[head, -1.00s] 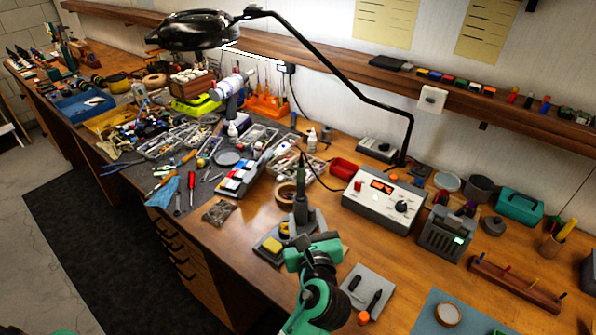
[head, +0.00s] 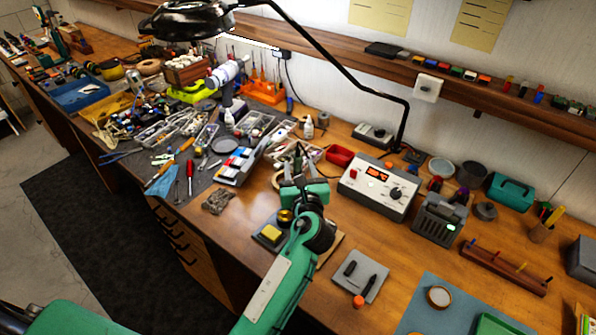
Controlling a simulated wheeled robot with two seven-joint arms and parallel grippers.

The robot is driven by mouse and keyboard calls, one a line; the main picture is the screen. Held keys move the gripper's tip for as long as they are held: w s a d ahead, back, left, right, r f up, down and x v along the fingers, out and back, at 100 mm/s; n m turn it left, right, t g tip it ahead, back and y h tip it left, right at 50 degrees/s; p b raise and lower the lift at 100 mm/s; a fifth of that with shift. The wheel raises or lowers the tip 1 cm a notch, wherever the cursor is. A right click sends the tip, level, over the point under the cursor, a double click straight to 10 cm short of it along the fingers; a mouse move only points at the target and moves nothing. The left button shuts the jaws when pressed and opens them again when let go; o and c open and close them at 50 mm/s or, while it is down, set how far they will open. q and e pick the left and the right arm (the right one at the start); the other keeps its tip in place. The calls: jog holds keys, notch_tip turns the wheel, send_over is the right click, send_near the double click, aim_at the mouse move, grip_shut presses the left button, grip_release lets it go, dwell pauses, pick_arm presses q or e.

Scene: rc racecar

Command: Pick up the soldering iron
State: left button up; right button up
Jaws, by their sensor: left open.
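The soldering iron (head: 298,157) stands upright in its holder. Only its dark upper end and cord show, just beyond my left gripper. My left gripper (head: 300,178) is open, right at the iron, with its green wrist covering the lower part of the iron and most of the holder. I cannot tell whether the fingers touch the handle. The holder's grey base with a yellow sponge (head: 271,232) shows to the left of my wrist. The white soldering station (head: 376,190) with a lit red display stands to the right. My right gripper is not in view.
A black lamp arm (head: 345,70) arches over the bench behind. A red bin (head: 339,155) and a tray of small parts lie beyond the iron. A grey pad with dark tools (head: 360,276) lies to the front right.

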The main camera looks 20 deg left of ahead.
pick_arm(q)
jog(key=x, duration=0.2)
jog(key=shift+w+a+f, duration=0.1)
jog(key=shift+w+a, duration=0.15)
jog(key=shift+w, duration=0.05)
grip_shut()
jog(key=shift+d, duration=0.1)
notch_tip(320, 180, up, 20)
jog(key=shift+b, duration=0.35)
dwell(0.5)
